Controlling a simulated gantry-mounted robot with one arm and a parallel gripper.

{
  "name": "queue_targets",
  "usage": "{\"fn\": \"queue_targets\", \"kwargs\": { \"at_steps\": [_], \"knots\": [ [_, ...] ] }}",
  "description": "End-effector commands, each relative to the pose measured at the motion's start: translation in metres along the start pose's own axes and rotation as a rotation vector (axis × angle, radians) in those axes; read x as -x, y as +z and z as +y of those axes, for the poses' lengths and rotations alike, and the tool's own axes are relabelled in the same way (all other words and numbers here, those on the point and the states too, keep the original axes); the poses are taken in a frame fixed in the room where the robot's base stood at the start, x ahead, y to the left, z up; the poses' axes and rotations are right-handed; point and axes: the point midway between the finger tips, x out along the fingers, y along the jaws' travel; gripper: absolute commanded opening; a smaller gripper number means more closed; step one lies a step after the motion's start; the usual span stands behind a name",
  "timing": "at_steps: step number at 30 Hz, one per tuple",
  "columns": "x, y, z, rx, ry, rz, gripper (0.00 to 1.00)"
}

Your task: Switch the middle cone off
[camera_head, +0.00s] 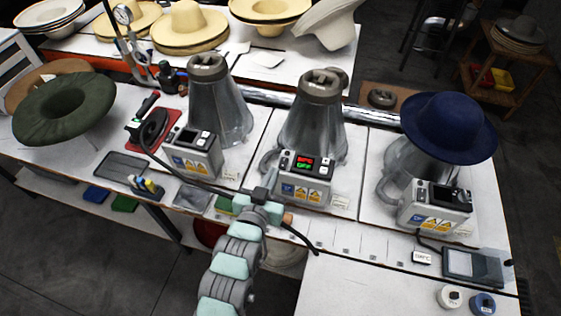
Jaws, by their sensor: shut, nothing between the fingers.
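The middle cone (312,118) is a grey metal cone with a dark top piece, standing upright on the bench. My gripper (259,193) is shut and empty, at the front left of the middle control box, at the end of my arm. It appears apart from the box. The fingertips are small and hard to make out.
The left cone (219,105) and the right cone (408,160), under a blue hat (449,127), have boxes with dark displays. A green hat (62,107) lies at the left. A black cable (190,180) runs toward my gripper. The front bench (350,292) is mostly clear.

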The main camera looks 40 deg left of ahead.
Motion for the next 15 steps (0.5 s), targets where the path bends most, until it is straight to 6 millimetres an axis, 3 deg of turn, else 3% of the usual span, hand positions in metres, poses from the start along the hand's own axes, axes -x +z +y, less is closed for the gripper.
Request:
{"fn": "queue_targets", "kwargs": {
  "at_steps": [8,15],
  "knots": [
    [-0.012,0.002,0.000,-0.001,0.001,0.003,0.00],
    [-0.054,-0.002,0.002,0.001,0.003,0.003,0.00]
  ]
}}
